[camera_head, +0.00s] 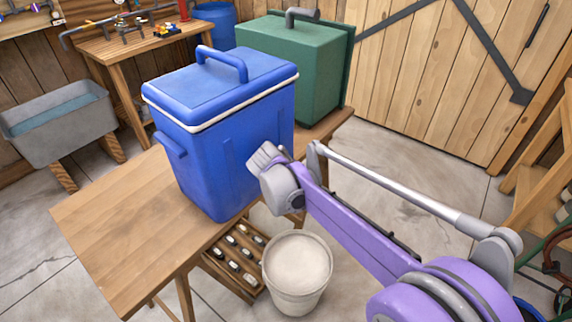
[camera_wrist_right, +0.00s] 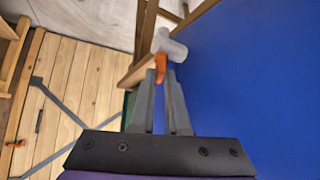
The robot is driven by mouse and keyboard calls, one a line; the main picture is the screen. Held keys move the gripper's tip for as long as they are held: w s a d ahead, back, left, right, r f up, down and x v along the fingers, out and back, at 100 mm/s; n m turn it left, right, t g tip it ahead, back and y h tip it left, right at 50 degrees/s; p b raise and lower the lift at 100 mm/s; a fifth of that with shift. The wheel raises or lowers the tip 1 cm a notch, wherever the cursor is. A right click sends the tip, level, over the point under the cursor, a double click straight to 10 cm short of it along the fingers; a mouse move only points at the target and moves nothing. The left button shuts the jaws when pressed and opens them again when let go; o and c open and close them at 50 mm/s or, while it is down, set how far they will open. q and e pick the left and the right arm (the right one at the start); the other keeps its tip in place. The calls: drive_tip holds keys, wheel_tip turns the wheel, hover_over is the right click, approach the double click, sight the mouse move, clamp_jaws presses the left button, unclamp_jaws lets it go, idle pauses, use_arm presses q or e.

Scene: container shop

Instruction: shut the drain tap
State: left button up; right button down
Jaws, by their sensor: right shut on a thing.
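The blue cooler (camera_head: 215,150) stands upright on the wooden table (camera_head: 110,220) with its lid on. My right gripper (camera_head: 262,160) is at the cooler's right-hand side, and it hides the drain tap in the head view. In the right wrist view, the tap's pale grey body (camera_wrist_right: 172,46) sticks out beside the blue wall. Its orange lever (camera_wrist_right: 160,66) lies between the fingertips of my right gripper (camera_wrist_right: 161,76), which is shut on it. I cannot tell how far the lever is turned. My left gripper is not in view.
A white bucket (camera_head: 297,293) stands on the floor below, with a crate of bottles (camera_head: 228,267) beside it. A green box (camera_head: 300,65) stands behind the cooler. A grey trough (camera_head: 60,140) is at the left. The table's front left is bare.

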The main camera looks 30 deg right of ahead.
drive_tip(key=shift+w+a+m+g+h+p, duration=0.15)
drive_tip(key=shift+m+g+h+p, duration=0.5)
drive_tip(key=shift+m, duration=0.95)
drive_tip(key=c, duration=0.9)
unclamp_jaws()
drive_tip(key=p+v, duration=0.1)
drive_tip(key=v, duration=1)
drive_tip(key=shift+w+f, duration=0.1)
drive_tip(key=shift+w, duration=0.05)
